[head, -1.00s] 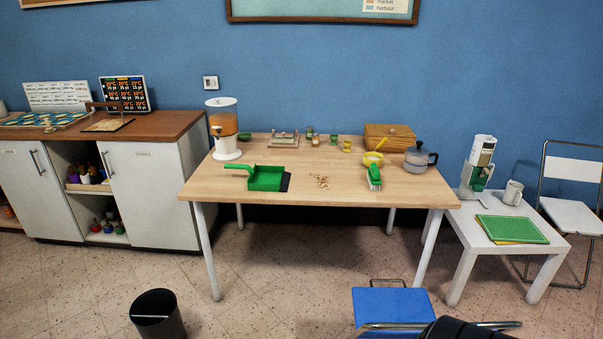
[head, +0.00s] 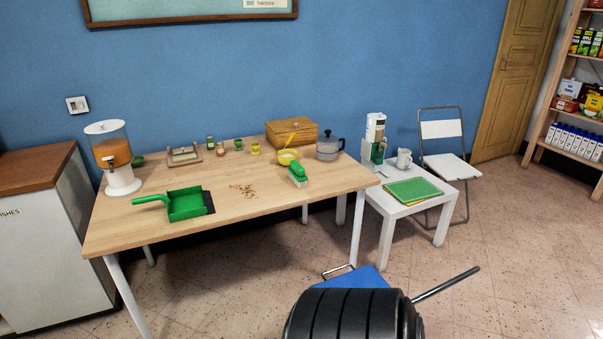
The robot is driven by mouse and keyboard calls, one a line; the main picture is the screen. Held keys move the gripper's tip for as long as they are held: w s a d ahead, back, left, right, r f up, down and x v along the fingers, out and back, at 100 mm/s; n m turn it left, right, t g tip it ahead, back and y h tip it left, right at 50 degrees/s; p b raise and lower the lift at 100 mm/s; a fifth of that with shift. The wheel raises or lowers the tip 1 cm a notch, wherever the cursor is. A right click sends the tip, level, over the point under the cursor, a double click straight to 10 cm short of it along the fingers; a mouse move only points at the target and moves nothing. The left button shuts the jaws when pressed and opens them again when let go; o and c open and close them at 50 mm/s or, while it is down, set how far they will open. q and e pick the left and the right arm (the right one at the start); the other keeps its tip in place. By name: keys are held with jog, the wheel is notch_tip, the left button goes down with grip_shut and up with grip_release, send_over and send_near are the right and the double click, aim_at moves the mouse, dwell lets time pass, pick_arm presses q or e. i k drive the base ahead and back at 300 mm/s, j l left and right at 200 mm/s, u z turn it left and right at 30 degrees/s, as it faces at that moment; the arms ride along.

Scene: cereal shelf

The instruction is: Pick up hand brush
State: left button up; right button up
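The hand brush (head: 298,175) has a green back and pale bristles. A small patch of light brown crumbs (head: 243,190) lies between the dustpan and the brush. Neither of my grippers is in view, and nothing touches the brush.
A cereal dispenser (head: 110,150), small jars, a wooden box (head: 292,133) and a glass pot (head: 328,147) stand along the table's back. A blue seat (head: 358,277) stands in front, partly hidden by a black ribbed shape. A white side table (head: 448,170) is at right.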

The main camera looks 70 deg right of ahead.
aim_at(296, 172)
jog(key=i+l+z, duration=0.1)
jog(key=i+z, duration=0.15)
jog(key=z, duration=0.15)
jog(key=i+z, duration=0.25)
jog(key=z, duration=0.15)
jog(key=i+z, duration=0.25)
jog(key=z, duration=0.15)
jog(key=i+j+z, duration=0.15)
jog(key=z, duration=0.2)
jog(key=i, duration=0.1)
